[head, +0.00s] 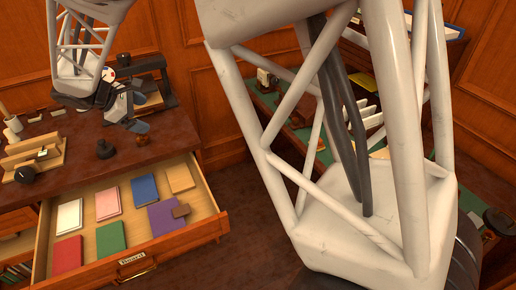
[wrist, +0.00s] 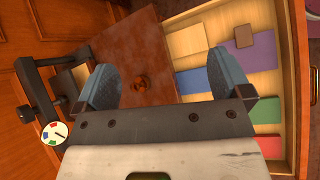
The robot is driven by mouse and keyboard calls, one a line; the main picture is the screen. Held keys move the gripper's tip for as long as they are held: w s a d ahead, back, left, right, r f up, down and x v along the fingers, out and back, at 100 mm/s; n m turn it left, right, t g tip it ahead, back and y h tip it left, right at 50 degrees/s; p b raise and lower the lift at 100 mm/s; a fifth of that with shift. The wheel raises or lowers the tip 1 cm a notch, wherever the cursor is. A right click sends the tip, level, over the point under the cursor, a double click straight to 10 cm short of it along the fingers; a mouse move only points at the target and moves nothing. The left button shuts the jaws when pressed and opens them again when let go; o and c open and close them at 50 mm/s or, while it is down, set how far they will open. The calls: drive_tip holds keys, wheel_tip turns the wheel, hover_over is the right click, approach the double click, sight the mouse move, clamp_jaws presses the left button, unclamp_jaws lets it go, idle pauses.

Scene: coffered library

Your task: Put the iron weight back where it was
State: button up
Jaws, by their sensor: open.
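The drawer holds several coloured books, with a brown block (head: 180,211) on the purple one (head: 163,222). A dark press (head: 155,85) stands behind my gripper. A wooden stand (head: 35,158) with a black knob (head: 25,174) is at left. A green-topped table (head: 320,155) is at right, partly hidden by my arm.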

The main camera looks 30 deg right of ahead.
drive_tip(key=s+d+r+m+g+y, duration=0.1)
drive_tip(key=s+d+r+m+y, duration=0.2)
drive_tip(key=s+d, duration=0.5)
drive_tip(key=s+d+r+m+y, duration=0.1)
drive_tip(key=s+d+r+m, duration=0.35)
drive_tip(key=s, duration=0.65)
drive_tip(key=s+d+f+m+y, duration=0.1)
drive_tip(key=s+m, duration=0.3)
drive_tip(key=s, duration=0.5)
drive_tip(key=s+d+f+m+t+y, duration=0.1)
drive_tip(key=s+d+f+m+y, duration=0.1)
drive_tip(key=s, duration=0.7)
drive_tip(key=shift+d+f+m+t+y, duration=0.3)
drive_tip(key=shift+d+m+y, duration=0.2)
drive_tip(key=shift+d+m, duration=0.55)
drive_tip(key=shift+w+d, duration=0.1)
drive_tip(key=shift+d, duration=0.1)
drive_tip(key=shift+c, duration=0.3)
